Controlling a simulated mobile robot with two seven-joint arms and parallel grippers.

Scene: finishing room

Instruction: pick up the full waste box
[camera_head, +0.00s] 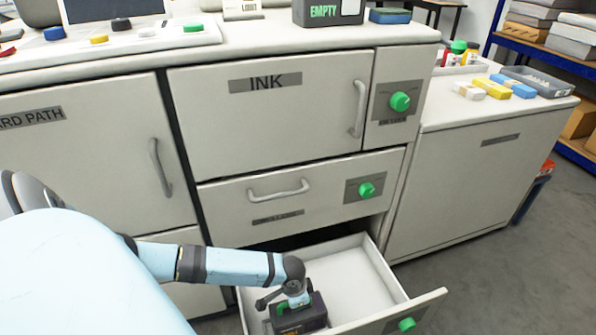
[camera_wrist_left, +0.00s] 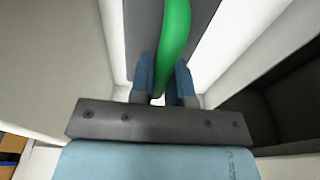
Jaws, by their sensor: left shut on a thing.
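The waste box (camera_head: 303,320) is a dark box with a green handle and sits in the front left part of the open bottom drawer (camera_head: 352,285). My left gripper (camera_head: 294,297) reaches down from above and is shut on the handle. In the left wrist view the green handle (camera_wrist_left: 176,35) runs between the two blue fingers of my left gripper (camera_wrist_left: 164,88), with the dark top of the box beyond it. The writing on the box is too small to read. My right gripper is not in view.
Drawer walls stand close around the box; the drawer's right side is bare. Above are a shut drawer with a handle (camera_head: 279,189) and the INK door (camera_head: 272,120). A dark box marked EMPTY (camera_head: 325,12) stands on the countertop. Open grey floor (camera_head: 480,280) lies at the right.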

